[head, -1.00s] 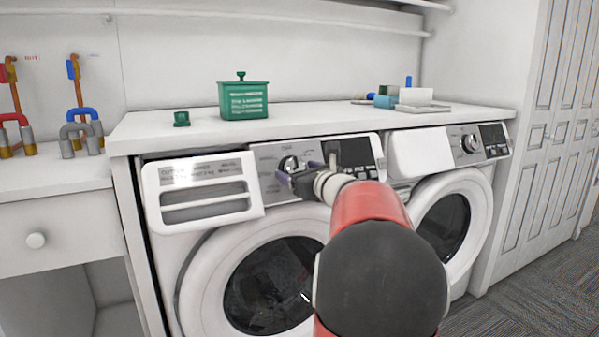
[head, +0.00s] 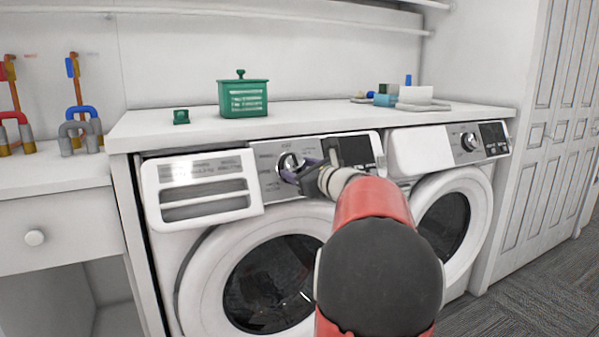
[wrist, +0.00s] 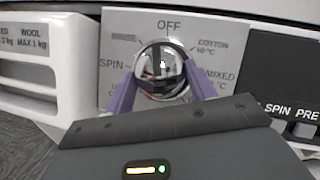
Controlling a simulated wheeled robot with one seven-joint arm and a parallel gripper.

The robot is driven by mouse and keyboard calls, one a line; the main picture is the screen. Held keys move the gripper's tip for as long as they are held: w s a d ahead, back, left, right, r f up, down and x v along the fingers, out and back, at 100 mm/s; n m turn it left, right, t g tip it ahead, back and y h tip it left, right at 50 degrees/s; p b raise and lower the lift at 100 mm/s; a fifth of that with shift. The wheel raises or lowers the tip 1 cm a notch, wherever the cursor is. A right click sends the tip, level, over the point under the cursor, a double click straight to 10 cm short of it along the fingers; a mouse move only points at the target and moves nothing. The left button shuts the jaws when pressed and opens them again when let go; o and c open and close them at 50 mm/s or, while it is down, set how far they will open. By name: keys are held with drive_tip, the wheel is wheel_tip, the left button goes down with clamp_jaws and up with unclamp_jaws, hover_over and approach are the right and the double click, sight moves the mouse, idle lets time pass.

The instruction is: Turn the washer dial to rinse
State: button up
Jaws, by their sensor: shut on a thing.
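The washer dial (wrist: 162,68) is a round chrome knob on the left machine's grey panel (wrist: 115,60). In the wrist view OFF is printed above it, what reads as RINSE at upper left, SPIN at left, COTTON at upper right and MIXED at right. My gripper (wrist: 158,82) has its purple fingers on either side of the dial and is shut on it. I cannot make out clearly which label the dial points at. In the head view the dial (head: 289,162) shows just above my gripper (head: 299,176), and my arm hides part of the panel.
The left washer (head: 190,262) has a pulled-out white drawer front (head: 205,213) left of the dial. A second machine (head: 420,155) stands at right. A green box (head: 243,98) and small items sit on the countertop (head: 320,115) above.

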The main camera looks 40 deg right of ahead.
drive_tip(key=n+y, duration=0.1)
drive_tip(key=n, duration=0.1)
drive_tip(key=n+y, duration=0.1)
drive_tip(key=n, duration=0.1)
drive_tip(key=shift+d+g, duration=0.2)
drive_tip(key=shift+g, duration=0.1)
drive_tip(key=shift+r+n+g+y, duration=0.1)
drive_tip(key=shift+n+g+y, duration=0.25)
drive_tip(key=shift+n, duration=0.7)
drive_tip(key=shift+r+n+g+y, duration=0.1)
drive_tip(key=shift+n+g+y, duration=0.25)
drive_tip(key=shift+n, duration=0.7)
drive_tip(key=shift+d, duration=0.1)
drive_tip(key=o, duration=1)
drive_tip(key=v, duration=0.8)
